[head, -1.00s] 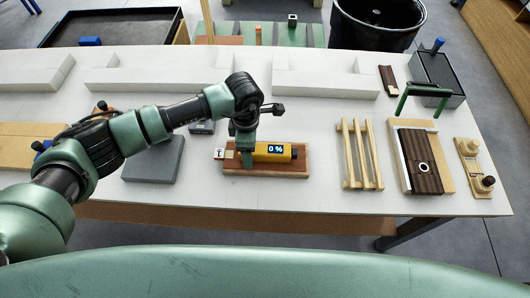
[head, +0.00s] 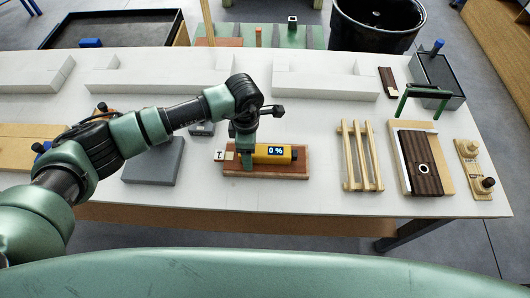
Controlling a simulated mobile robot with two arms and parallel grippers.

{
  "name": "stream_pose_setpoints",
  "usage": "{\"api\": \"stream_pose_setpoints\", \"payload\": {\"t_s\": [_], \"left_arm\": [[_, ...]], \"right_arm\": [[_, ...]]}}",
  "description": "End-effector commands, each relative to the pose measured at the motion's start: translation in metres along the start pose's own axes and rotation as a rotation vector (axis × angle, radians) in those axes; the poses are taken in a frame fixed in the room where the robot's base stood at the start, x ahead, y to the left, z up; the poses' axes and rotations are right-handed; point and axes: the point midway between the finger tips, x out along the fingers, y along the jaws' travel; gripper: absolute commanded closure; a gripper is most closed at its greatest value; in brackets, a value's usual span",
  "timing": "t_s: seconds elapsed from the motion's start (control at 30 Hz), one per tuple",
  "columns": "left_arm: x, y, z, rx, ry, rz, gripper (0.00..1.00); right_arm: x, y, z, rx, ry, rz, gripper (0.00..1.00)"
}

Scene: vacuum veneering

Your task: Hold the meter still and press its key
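The yellow meter (head: 267,153) lies on a reddish-brown wooden board (head: 280,173) on the white table. How tightly the fingers close is hard to see from above. A small pale block with a dark mark (head: 222,155) sits at the board's left end. My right gripper is out of view.
A grey slab (head: 154,162) lies left of the board. White blocks (head: 325,78) line the back.

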Motion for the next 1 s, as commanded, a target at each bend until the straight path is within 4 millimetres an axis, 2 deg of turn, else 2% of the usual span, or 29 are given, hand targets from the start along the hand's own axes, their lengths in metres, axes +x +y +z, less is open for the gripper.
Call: {"api": "stream_pose_setpoints", "payload": {"t_s": [0.03,0.23,0.37,0.4,0.5,0.53,1.0], "left_arm": [[0.0000,0.0001,-0.0001,0.000,0.000,0.000,0.44],[0.0000,0.0001,-0.0002,0.000,0.000,0.000,0.99],[0.0000,0.0001,-0.0001,0.000,0.000,0.000,1.00],[0.0000,0.0001,-0.0001,0.000,0.000,0.000,1.00],[0.0000,0.0001,-0.0001,0.000,0.000,0.000,1.00],[0.0000,0.0001,-0.0001,0.000,0.000,0.000,1.00],[0.0001,0.0000,-0.0001,0.000,0.000,0.000,1.00]], "right_arm": [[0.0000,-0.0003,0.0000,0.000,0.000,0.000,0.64],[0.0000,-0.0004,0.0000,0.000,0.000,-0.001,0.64],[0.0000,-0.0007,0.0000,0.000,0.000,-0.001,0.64],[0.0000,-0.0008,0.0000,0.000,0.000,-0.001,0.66],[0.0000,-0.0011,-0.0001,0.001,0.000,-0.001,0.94],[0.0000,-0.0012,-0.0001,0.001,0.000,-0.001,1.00],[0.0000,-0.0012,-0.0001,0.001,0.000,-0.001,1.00]]}}
